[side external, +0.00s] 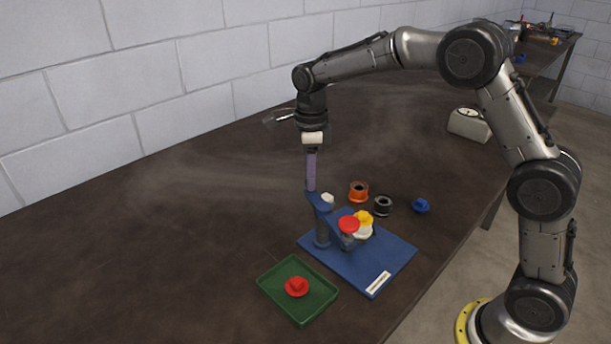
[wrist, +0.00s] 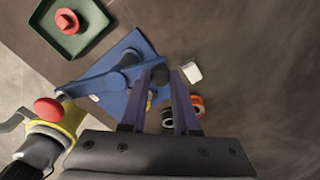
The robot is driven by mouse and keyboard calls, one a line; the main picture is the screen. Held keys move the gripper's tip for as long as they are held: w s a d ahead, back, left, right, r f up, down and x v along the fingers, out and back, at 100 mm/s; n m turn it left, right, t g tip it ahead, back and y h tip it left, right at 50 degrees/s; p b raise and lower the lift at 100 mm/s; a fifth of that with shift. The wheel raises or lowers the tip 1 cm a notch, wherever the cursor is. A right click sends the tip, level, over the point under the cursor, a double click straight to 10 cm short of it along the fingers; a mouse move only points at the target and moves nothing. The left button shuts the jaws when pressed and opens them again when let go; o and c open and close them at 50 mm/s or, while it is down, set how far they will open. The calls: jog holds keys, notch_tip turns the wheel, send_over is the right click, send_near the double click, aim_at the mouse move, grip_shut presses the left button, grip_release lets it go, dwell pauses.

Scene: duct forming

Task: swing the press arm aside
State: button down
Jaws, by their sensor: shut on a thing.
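The blue press stands on a blue base plate (side external: 375,255) in the side view. Its upright post (side external: 322,230) carries the blue press arm (side external: 319,201), which also shows in the wrist view (wrist: 90,77). The arm reaches from a red-topped end (side external: 348,224) past the post to a dark round end in the wrist view. My gripper (side external: 311,187) points straight down over that far end. In the wrist view its two purple fingers (wrist: 164,76) stand either side of the dark end, shut on it. Their exact contact is partly hidden.
A green tray (side external: 275,297) holding a red piece (side external: 296,287) lies in front of the plate. A white block (side external: 327,197), an orange ring (side external: 358,191), a black ring (side external: 383,205) and a blue piece (side external: 421,205) lie behind. The table is clear to the left.

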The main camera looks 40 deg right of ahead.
jog(key=shift+d+r+m, duration=0.15)
jog(key=shift+d+m, duration=0.15)
jog(key=shift+m, duration=0.1)
jog(key=shift+s, duration=0.1)
jog(key=c, duration=0.7)
grip_release()
jog(key=shift+o, duration=0.2)
notch_tip(320, 180, up, 14)
